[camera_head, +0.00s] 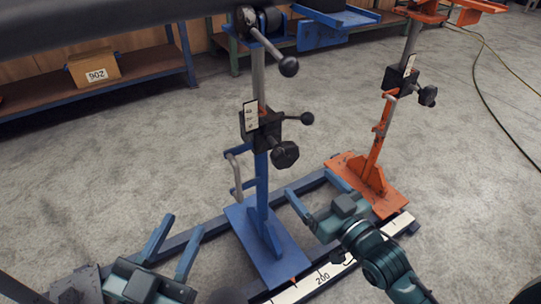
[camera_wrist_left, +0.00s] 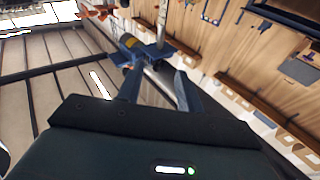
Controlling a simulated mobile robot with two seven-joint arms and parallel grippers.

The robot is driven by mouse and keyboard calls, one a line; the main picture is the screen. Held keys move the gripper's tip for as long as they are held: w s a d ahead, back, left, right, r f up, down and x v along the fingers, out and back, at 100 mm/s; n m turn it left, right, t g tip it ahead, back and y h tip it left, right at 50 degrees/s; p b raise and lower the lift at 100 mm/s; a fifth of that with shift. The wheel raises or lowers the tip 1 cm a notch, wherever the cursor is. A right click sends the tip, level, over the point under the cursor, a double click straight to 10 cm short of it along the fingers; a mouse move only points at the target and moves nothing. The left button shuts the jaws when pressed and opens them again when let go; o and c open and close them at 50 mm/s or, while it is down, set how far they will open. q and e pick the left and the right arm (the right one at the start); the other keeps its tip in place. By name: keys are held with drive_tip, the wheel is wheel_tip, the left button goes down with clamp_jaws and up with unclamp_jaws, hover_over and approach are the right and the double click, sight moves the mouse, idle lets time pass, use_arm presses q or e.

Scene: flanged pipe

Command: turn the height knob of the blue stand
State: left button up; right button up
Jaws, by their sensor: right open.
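The blue stand (camera_head: 261,190) rises from a flat blue base in the middle of the head view. A black clamp block (camera_head: 262,131) on its column carries a dark lobed knob (camera_head: 285,154) and a lever with a ball end (camera_head: 307,118); I cannot tell which is the height knob. My left gripper (camera_head: 183,225) is open and empty, low and left of the blue base. Its spread fingers also show in the left wrist view (camera_wrist_left: 158,90). My right gripper (camera_head: 309,182) is open and empty, right of the blue column and below the knob.
An orange stand (camera_head: 373,155) with its own knob stands to the right. A dark pipe (camera_head: 120,22) crosses the upper left. A rail with a white scale (camera_head: 310,282) runs under the stands. A shelf (camera_head: 140,83) with a box (camera_head: 94,69) stands behind; the floor between is clear.

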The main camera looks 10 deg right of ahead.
sight(288, 160)
drive_tip(key=b+x, duration=0.3)
drive_tip(key=x, duration=0.5)
drive_tip(key=shift+w+a+f, duration=0.1)
drive_tip(key=shift+w, duration=0.2)
drive_tip(key=b+x, duration=0.1)
drive_tip(key=x, duration=0.2)
drive_tip(key=shift+w, duration=0.25)
use_arm(q)
drive_tip(key=shift+w+d+r+m+t+h, duration=0.1)
drive_tip(key=shift+w+r+m+t+h, duration=0.15)
drive_tip(key=shift+r+h, duration=0.25)
drive_tip(key=shift+w+r+m+t+h, duration=0.15)
drive_tip(key=shift+r+m+t+h, duration=0.1)
drive_tip(key=shift+r+t+h, duration=0.25)
use_arm(e)
drive_tip(key=shift+w+a, duration=0.25)
drive_tip(key=shift+w, duration=0.15)
use_arm(q)
drive_tip(key=shift+r, duration=0.1)
use_arm(e)
drive_tip(key=c, duration=1)
drive_tip(key=shift+o, duration=0.2)
use_arm(q)
drive_tip(key=shift+g, duration=0.25)
